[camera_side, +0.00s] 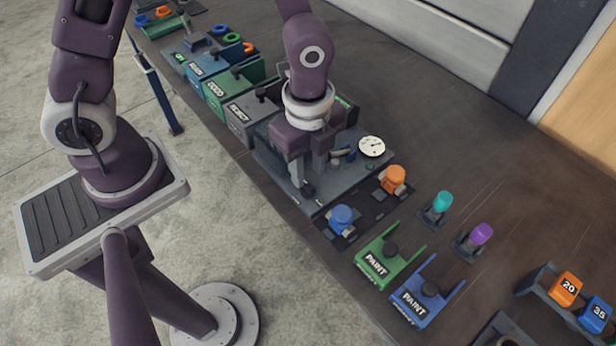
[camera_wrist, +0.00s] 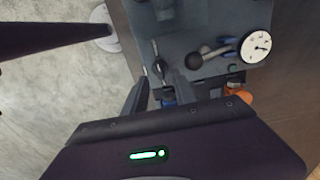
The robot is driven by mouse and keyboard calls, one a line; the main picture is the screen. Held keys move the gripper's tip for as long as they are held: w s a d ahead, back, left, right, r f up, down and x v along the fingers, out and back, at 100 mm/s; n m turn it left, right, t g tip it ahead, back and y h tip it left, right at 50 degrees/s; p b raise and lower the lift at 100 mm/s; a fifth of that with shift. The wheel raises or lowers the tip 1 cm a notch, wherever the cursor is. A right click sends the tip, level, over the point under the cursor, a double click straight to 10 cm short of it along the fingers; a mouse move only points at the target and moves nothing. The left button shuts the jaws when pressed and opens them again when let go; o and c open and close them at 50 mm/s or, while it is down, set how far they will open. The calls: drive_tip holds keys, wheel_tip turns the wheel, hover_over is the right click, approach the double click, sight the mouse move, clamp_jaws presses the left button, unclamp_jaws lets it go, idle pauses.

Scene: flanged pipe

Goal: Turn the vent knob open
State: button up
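The grey pipe fixture plate (camera_side: 335,190) lies under my gripper (camera_side: 307,178) in the side view. A small dark knob (camera_side: 308,189), seemingly the vent knob, sits near the plate's front edge, close beside my fingertips. In the wrist view, the knob (camera_wrist: 160,68) shows just beyond the gap between the fingers of my gripper (camera_wrist: 157,80). The fingers are apart, with nothing clearly held. I cannot tell whether they touch the knob. A lever with a black ball end (camera_wrist: 194,60) and a white round gauge (camera_wrist: 256,46) are to the right; the gauge (camera_side: 372,147) also shows in the side view.
Blue (camera_side: 341,218) and orange (camera_side: 394,179) parts stand on a dark mat right of the plate. Green (camera_side: 378,262) and blue (camera_side: 425,300) PAINT trays are nearer the front. A grey bin (camera_side: 245,118) stands to the left. The table behind the gauge is clear.

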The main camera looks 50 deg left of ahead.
sight(308, 185)
wheel_tip(308, 185, down, 4)
drive_tip(key=shift+r, duration=0.1)
clamp_jaws()
